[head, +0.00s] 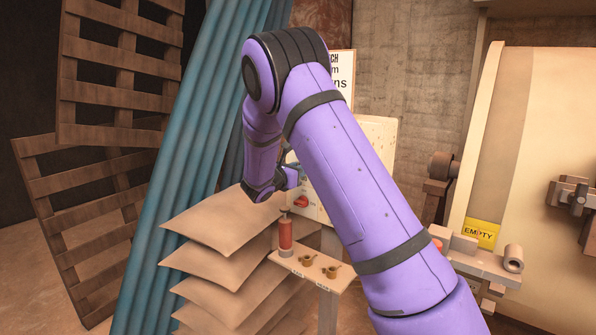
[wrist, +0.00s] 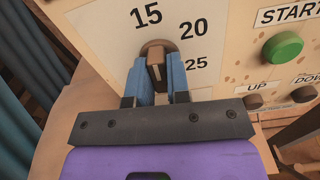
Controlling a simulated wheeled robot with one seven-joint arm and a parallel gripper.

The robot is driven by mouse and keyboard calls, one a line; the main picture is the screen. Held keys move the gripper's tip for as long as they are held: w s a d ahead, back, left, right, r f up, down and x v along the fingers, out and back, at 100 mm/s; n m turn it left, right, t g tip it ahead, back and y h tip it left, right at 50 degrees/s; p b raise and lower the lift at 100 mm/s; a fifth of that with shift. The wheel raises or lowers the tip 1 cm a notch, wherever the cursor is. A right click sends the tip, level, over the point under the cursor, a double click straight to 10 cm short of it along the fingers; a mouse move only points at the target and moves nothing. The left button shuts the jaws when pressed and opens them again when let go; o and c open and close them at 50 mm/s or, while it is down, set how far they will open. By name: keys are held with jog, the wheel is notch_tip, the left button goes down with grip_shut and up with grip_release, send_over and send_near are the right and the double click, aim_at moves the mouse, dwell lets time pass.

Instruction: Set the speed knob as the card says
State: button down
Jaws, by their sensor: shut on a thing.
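The speed knob (wrist: 155,52) is a brown round knob with a raised bar, on a cream panel (wrist: 95,25) in the wrist view. The numbers 15, 20 and 25 are printed around its upper and right side. My gripper (wrist: 160,72) has its two blue fingers shut on the bar, one on each side. I cannot tell which number the knob points at. In the head view the card (head: 341,75) stands behind my arm; only the ends of its lines, "CH", "m" and "ns", show. The arm hides the knob there.
A green START button (wrist: 283,47) and UP and DOWN buttons (wrist: 303,94) are right of the knob. A red switch (head: 301,201) is low on the panel. A small shelf (head: 322,277) holds a red cylinder (head: 285,235). Stacked sacks (head: 215,225) stand left.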

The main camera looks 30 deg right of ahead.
jog(key=shift+n, duration=0.6)
jog(key=c, duration=1.1)
grip_release()
jog(key=shift+a, duration=0.1)
jog(key=v, duration=1)
jog(key=shift+s+a, duration=0.15)
jog(key=shift+a, duration=0.2)
